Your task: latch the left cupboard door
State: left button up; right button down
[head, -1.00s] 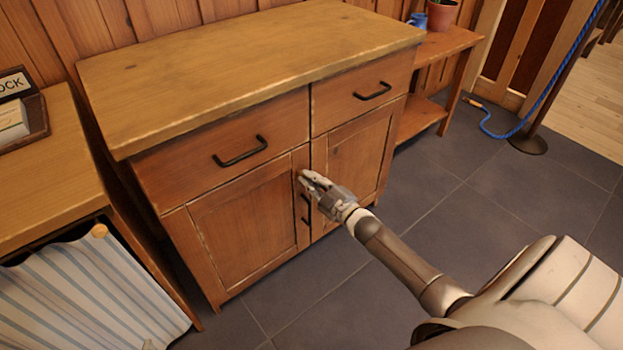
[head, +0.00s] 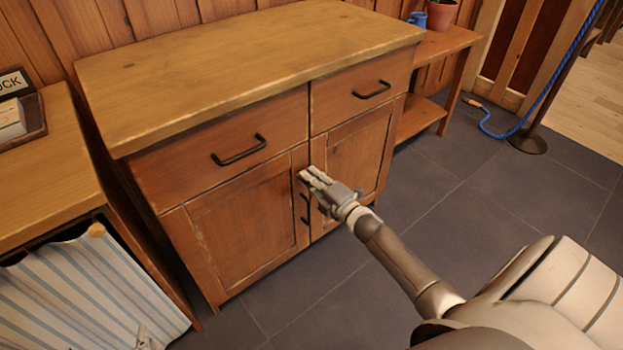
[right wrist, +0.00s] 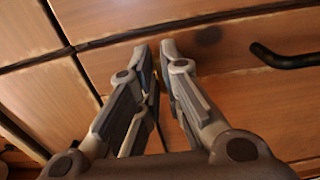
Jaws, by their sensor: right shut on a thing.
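The left cupboard door (head: 240,222) looks flush, or nearly flush, with the wooden cabinet front. Its dark upright handle (head: 304,221) is by its right edge, partly hidden by my right gripper. The right wrist view shows the fingers (right wrist: 160,60) close together before the cabinet front; the contact is hidden.
The right cupboard door (head: 350,160) looks closed. Two drawers with black handles (head: 240,150) are above the doors. A counter with a striped curtain (head: 80,290) stands at left. A low shelf (head: 440,45) is at right. The tiled floor in front is clear.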

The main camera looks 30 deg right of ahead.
dwell(0.3)
jog(key=c, duration=1.6)
grip_release()
jog(key=s, duration=1.2)
jog(key=shift+d, duration=0.45)
jog(key=shift+a, duration=0.1)
